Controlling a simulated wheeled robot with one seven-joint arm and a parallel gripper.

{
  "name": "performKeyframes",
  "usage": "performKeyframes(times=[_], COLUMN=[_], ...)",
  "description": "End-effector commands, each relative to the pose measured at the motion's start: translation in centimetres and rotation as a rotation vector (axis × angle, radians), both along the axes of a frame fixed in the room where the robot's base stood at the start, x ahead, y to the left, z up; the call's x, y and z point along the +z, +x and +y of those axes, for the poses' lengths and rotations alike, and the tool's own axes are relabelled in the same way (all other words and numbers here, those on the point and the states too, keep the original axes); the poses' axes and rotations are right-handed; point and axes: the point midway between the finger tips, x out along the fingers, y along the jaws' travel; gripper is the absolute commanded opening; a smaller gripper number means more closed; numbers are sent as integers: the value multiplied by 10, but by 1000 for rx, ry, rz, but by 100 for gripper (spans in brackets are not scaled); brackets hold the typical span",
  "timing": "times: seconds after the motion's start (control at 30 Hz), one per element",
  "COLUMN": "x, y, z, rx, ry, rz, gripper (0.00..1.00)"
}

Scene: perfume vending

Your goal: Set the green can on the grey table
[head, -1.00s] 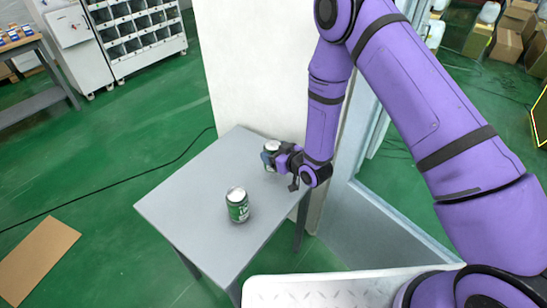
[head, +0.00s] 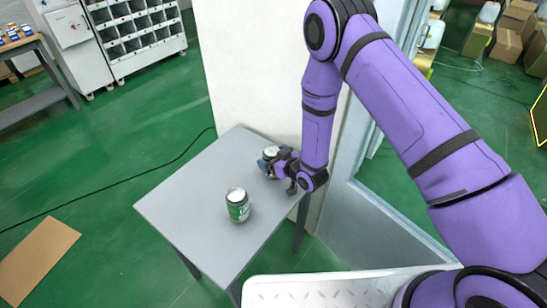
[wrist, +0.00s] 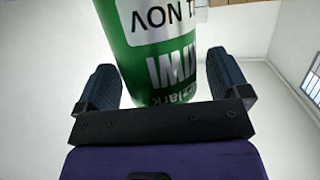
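A green can (wrist: 160,60) sits between the two dark fingers of my gripper (wrist: 163,85) in the wrist view.
Another green can (head: 238,206) with a silver top stands upright near the middle right of the table. The left part of the tabletop is bare. A white panel (head: 250,70) rises behind the table. A flat cardboard sheet (head: 38,262) lies on the green floor.

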Motion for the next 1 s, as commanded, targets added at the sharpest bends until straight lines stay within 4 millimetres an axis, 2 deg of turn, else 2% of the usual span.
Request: performKeyframes(times=[0.37, 1.0], x=[4, 35], y=[-2, -79], z=[-1, -68], rx=[0, -2], ry=[1, 1], rz=[1, 2], gripper=[95, 95])
